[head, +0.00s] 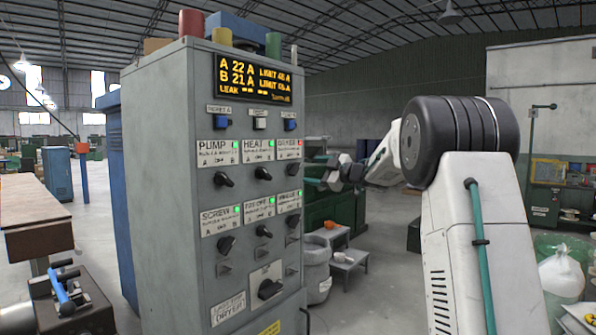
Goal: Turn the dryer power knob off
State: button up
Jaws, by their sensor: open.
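The grey control cabinet (158,180) stands left of centre, its front carrying two rows of labelled black knobs. My gripper (314,182) is to the right of this knob, at the cabinet's right edge, reaching toward the panel. It is open and looks empty. Its fingertips are small, and I cannot tell their exact distance from the knob.
The heat knob (263,172) and pump knob (224,179) are left in the same row. More knobs sit below, including a large one (269,289). A grey bin (316,270) and small step stool (350,258) stand right of the cabinet. A workbench (35,205) is at left.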

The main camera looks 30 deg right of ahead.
aim_at(298, 169)
jog(key=x, duration=0.8)
jog(key=shift+s+f, duration=0.1)
jog(key=c, duration=1)
